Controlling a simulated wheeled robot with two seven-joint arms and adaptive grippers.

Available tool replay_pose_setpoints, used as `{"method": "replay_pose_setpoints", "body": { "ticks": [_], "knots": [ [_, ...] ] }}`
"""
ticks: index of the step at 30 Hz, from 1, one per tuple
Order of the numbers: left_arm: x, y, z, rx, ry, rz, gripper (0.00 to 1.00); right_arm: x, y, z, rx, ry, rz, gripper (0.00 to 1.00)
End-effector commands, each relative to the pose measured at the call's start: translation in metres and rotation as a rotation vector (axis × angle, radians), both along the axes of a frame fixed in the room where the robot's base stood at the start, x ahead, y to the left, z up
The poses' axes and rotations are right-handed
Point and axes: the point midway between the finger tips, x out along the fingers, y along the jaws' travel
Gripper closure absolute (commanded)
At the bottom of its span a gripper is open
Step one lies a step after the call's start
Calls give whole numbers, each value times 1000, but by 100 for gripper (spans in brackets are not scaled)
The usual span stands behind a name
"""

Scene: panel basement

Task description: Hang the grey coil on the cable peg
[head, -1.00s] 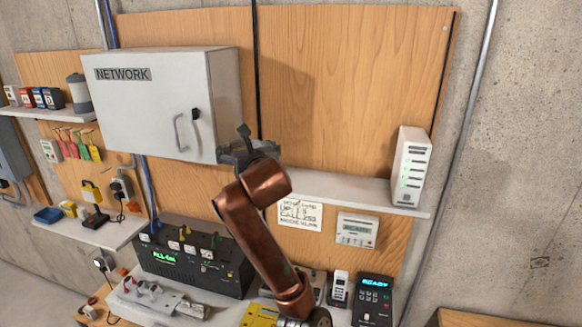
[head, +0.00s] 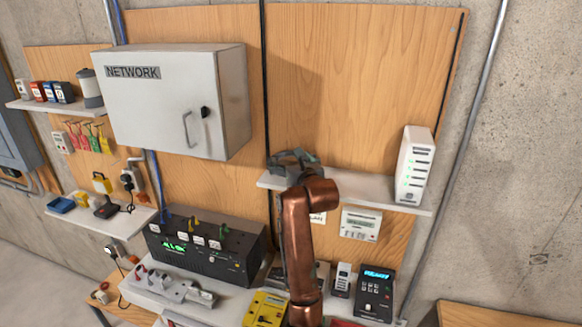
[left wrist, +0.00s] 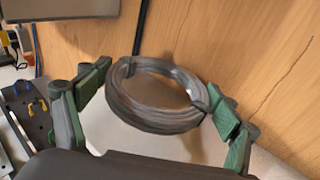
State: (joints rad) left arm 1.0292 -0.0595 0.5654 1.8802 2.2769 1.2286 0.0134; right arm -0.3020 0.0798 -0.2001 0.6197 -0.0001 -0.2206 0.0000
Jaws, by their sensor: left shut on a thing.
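The grey coil (left wrist: 150,118) is a bound ring of cable between the green-padded fingers of my left gripper (left wrist: 160,84) in the left wrist view. One finger is at each side of the ring, and the gripper is shut on it. In the head view my left gripper (head: 293,160) is in front of the wooden panel, by the left end of the white shelf. The coil is hard to tell from the gripper there. I cannot make out the cable peg in either view. My right gripper is not in view.
The grey network cabinet (head: 180,105) is left of the gripper. A white router (head: 415,166) stands at the right end of the white shelf (head: 350,187). Below are a black device (head: 205,245) and a yellow box (head: 265,310). The upper right panel (head: 360,80) is bare.

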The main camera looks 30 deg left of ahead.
Motion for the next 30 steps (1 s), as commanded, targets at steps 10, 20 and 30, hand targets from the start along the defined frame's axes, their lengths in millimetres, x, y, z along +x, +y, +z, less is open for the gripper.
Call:
{"method": "replay_pose_setpoints", "body": {
  "ticks": [10, 20, 30],
  "knots": [
    [6, -2, -32, 1, 0, -1, 42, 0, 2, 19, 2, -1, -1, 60],
    [6, -2, -37, 1, 1, -1, 42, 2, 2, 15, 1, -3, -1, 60],
    [6, -2, -38, 1, 2, -1, 0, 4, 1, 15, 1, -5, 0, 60]
  ]
}}
